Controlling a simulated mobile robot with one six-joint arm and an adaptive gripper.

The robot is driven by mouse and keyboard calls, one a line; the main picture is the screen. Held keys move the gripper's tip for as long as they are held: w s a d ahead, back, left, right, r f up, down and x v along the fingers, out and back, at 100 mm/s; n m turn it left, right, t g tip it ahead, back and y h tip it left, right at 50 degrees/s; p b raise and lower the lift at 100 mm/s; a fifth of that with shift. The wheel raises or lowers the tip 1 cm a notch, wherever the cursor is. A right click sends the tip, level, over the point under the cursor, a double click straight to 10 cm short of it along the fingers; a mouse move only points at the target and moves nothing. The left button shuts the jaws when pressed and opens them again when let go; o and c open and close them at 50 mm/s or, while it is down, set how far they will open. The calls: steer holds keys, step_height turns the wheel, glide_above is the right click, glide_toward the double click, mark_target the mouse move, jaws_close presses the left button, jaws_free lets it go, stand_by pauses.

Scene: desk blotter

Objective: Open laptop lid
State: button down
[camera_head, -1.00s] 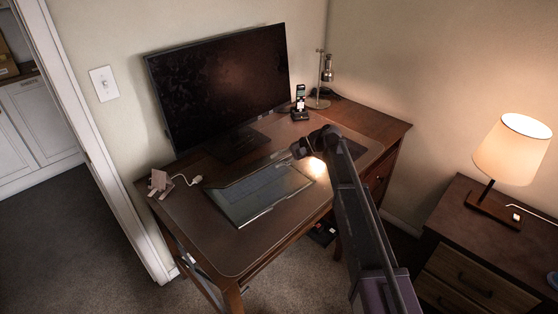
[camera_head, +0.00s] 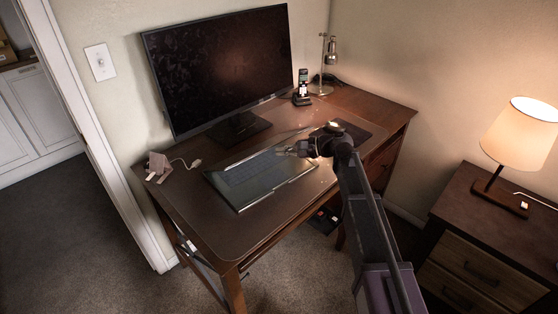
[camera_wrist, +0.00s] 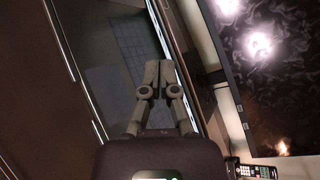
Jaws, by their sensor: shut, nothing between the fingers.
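The laptop (camera_head: 262,178) lies on the desk in front of the monitor, with its dark keyboard side showing. A thin strip runs along its far edge; I cannot tell the lid's angle from it. The laptop also shows in the wrist view (camera_wrist: 105,85), with its keys at the upper middle. My gripper (camera_head: 288,151) is at the laptop's right far part, pointing left.
The large monitor (camera_head: 220,70) stands close behind the laptop. A phone in its cradle (camera_head: 302,90) and a metal lamp (camera_head: 328,65) stand at the back right. A small pinkish object (camera_head: 158,167) with a cable lies at the left. The desk blotter (camera_head: 215,222) is bare in front.

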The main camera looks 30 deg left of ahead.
steer(key=s+d+f+m+t+y+b, duration=0.1)
steer(key=d+f+m+t+b, duration=0.1)
steer(key=m, duration=0.4)
steer(key=s+d+f+m+t+y+b, duration=0.1)
steer(key=d+f+m+t+y+b, duration=0.1)
steer(key=d+m+t+b, duration=0.3)
steer(key=s+d+f+m+t+y+b, duration=0.2)
steer(key=d+m+t+b, duration=0.1)
steer(key=m+t+b, duration=0.2)
steer(key=shift+d+m+b, duration=0.25)
steer(key=shift+m+b, duration=0.25)
steer(key=shift+m, duration=0.8)
steer(key=shift+w+a, duration=0.1)
steer(key=shift+a, duration=0.05)
steer(key=r+p+x, duration=0.2)
steer(key=p+x, duration=0.2)
steer(key=x, duration=0.8)
steer(key=shift+r+p, duration=0.4)
steer(key=shift+r, duration=0.05)
steer(key=shift+a, duration=0.1)
